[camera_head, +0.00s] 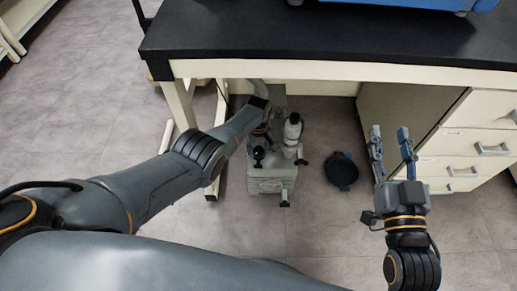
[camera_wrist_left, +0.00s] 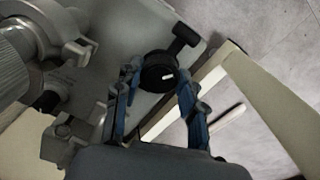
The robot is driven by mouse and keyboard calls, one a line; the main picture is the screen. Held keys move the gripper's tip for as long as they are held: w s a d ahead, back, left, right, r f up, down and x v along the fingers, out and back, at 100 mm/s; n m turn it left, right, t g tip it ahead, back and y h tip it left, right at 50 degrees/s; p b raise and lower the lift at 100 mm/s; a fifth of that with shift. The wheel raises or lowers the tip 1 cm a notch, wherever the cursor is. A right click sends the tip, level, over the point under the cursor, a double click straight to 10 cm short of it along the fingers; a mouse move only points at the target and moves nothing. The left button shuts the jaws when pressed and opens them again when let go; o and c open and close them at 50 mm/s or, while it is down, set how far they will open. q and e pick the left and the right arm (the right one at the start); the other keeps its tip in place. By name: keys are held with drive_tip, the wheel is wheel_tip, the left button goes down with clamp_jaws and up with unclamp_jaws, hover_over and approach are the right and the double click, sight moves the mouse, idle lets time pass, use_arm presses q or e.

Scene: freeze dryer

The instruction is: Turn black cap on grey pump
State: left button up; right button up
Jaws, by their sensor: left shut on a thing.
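The grey pump (camera_head: 272,184) stands on the floor under the bench, with black knobs and a bottle-like part (camera_head: 292,130) on top. Its pale grey body (camera_wrist_left: 122,30) also shows in the left wrist view. The black cap (camera_wrist_left: 158,70), round with a small white mark, lies between the fingertips of my left gripper (camera_wrist_left: 157,76), which is shut on it. In the head view my left gripper (camera_head: 262,134) reaches down at the pump's top left, and the arm partly hides the cap. My right gripper (camera_head: 391,137) is open and empty, right of the pump.
The black bench top (camera_head: 320,40) overhangs the pump, with a pale leg (camera_head: 182,104) on the left. A drawer cabinet (camera_head: 465,140) stands at right. A round black item (camera_head: 341,170) lies on the floor beside the pump. The floor in front is clear.

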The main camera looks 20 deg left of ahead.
sight(258, 152)
use_arm(q)
drive_tip(key=shift+n, duration=1.3)
use_arm(e)
drive_tip(key=shift+f, duration=0.2)
use_arm(q)
drive_tip(key=o, duration=0.9)
drive_tip(key=shift+c, duration=0.2)
use_arm(e)
drive_tip(key=shift+d+f, duration=0.1)
drive_tip(key=shift+f, duration=0.1)
use_arm(q)
drive_tip(key=shift+r, duration=0.15)
drive_tip(key=shift+w+r, duration=0.1)
drive_tip(key=shift+r, duration=0.8)
wheel_tip(258, 152, up, 10)
use_arm(e)
drive_tip(key=shift+r, duration=0.1)
